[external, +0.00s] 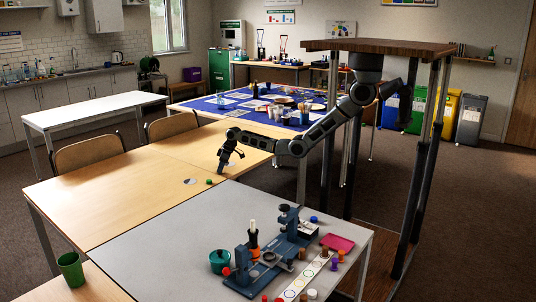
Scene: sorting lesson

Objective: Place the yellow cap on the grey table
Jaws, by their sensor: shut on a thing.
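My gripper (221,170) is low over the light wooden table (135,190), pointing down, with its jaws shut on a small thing. I cannot make out that thing's colour or shape at this distance. I cannot pick out the yellow cap for certain anywhere in the external view. The grey table (150,250) stands in front of the wooden table, nearer the camera. My gripper is beyond its far edge and not over it.
The grey table holds a blue-grey press (283,252), a green pot (219,261), a pink tray (337,242) and several small coloured caps. Its left part is clear.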

